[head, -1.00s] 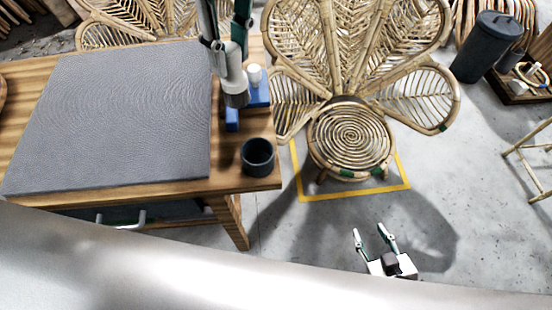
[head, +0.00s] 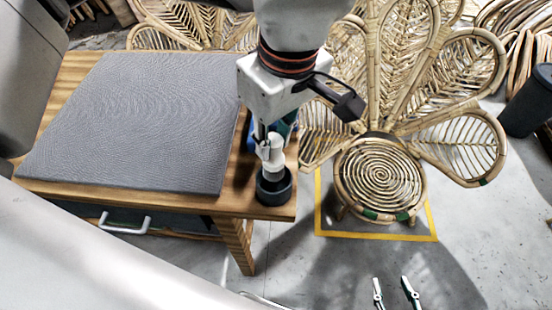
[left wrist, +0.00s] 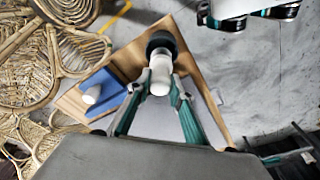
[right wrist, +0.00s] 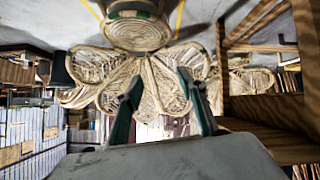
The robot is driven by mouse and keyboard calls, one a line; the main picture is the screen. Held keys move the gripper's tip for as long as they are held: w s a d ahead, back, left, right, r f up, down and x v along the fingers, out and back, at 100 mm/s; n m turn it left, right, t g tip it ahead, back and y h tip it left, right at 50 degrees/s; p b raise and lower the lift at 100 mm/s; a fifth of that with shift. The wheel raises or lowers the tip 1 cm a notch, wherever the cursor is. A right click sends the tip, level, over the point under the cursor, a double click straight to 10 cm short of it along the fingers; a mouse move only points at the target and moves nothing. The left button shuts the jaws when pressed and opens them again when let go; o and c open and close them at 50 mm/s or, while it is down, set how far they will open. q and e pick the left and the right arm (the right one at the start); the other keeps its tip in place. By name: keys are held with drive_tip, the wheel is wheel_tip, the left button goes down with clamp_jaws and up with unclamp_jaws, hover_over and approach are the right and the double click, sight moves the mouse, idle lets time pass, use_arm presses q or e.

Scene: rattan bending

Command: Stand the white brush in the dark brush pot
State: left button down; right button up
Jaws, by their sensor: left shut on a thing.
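The dark brush pot (head: 287,190) stands near the table's front right corner; it also shows in the left wrist view (left wrist: 153,38). My left gripper (head: 268,142) is shut on the white brush (head: 274,153), which also shows between the fingers in the left wrist view (left wrist: 160,72). The brush points down, and its grey lower end overlaps the pot's mouth. I cannot tell how deep that end is inside. My right gripper (head: 394,288) is open and empty, away from the table over the floor; its fingers stand apart in the right wrist view (right wrist: 160,85).
A blue block (left wrist: 113,93) with a white piece (left wrist: 91,95) on it sits beside the pot. A grey mat (head: 135,125) covers most of the wooden table (head: 110,197). A rattan chair (head: 380,178) stands to the right inside a yellow floor outline.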

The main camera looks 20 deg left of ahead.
sight(273, 164)
use_arm(q)
wheel_tip(273, 164, down, 2)
drive_tip(key=shift+f, duration=0.2)
wheel_tip(273, 164, down, 4)
drive_tip(key=shift+f+b, duration=0.1)
drive_tip(key=shift+b, duration=0.45)
drive_tip(key=shift+f, duration=0.25)
drive_tip(key=c, duration=1.8)
unclamp_jaws()
use_arm(e)
drive_tip(key=shift+w+a, duration=0.15)
drive_tip(key=shift+a, duration=0.15)
